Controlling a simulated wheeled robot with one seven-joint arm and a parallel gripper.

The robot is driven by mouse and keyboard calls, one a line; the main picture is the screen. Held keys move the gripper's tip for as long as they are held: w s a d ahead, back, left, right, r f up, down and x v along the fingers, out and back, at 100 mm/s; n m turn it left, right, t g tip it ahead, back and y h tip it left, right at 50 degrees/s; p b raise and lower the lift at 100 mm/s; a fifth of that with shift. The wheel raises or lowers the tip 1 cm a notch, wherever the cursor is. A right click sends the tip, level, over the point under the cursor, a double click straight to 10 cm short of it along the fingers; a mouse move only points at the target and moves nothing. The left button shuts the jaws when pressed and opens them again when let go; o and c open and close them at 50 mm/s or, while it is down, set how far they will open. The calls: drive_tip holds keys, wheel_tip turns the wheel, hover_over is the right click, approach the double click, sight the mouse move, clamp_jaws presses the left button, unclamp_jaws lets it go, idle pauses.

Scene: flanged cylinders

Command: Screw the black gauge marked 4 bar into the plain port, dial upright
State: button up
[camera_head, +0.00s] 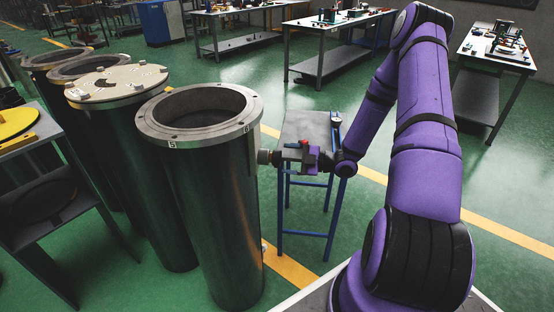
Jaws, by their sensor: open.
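The nearest flanged cylinder (205,180) stands open-topped, dark green, with a bolted grey rim. A small grey-brown fitting (264,157) sticks out of its right side, just below the flange. My gripper (279,157) points left at this fitting, with its fingertips close to it or around it; I cannot tell if they touch. The gripper is open. The black gauge, its 4 bar marking and its dial cannot be made out, and I cannot tell whether the fitting is the plain port or part of a gauge.
Left are a cylinder with a bolted lid (118,82), more open cylinders and a dark side table (45,210). Workbenches stand behind; green floor lies between.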

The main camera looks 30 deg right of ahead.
drive_tip(key=shift+v, duration=1.9)
drive_tip(key=s+a+r+n+g+h, duration=0.1)
drive_tip(key=s+a+r+n+g, duration=0.25)
drive_tip(key=r+n, duration=0.45)
drive_tip(key=s+a+r+n+g+h, duration=0.2)
drive_tip(key=a+r+n+g, duration=0.35)
drive_tip(key=n, duration=0.45)
drive_tip(key=s+a+r+n+g+h, duration=0.1)
drive_tip(key=s+a+r+n+g, duration=0.25)
drive_tip(key=r+n, duration=0.5)
drive_tip(key=s+a+r+n+t+h, duration=0.1)
drive_tip(key=s+r+n+t+h, duration=0.2)
drive_tip(key=n, duration=1)
drive_tip(key=s+a+r+n+t+h, duration=0.1)
drive_tip(key=s+r+n+t+h, duration=0.2)
drive_tip(key=s+r+n+h, duration=0.3)
drive_tip(key=shift+s+a+r+n+h, duration=0.25)
drive_tip(key=shift+s+r+n+h, duration=0.15)
drive_tip(key=shift+s+r+n, duration=2.55)
drive_tip(key=shift+s+f+n, duration=0.55)
drive_tip(key=shift+f+n, duration=0.05)
drive_tip(key=shift+f, duration=0.05)
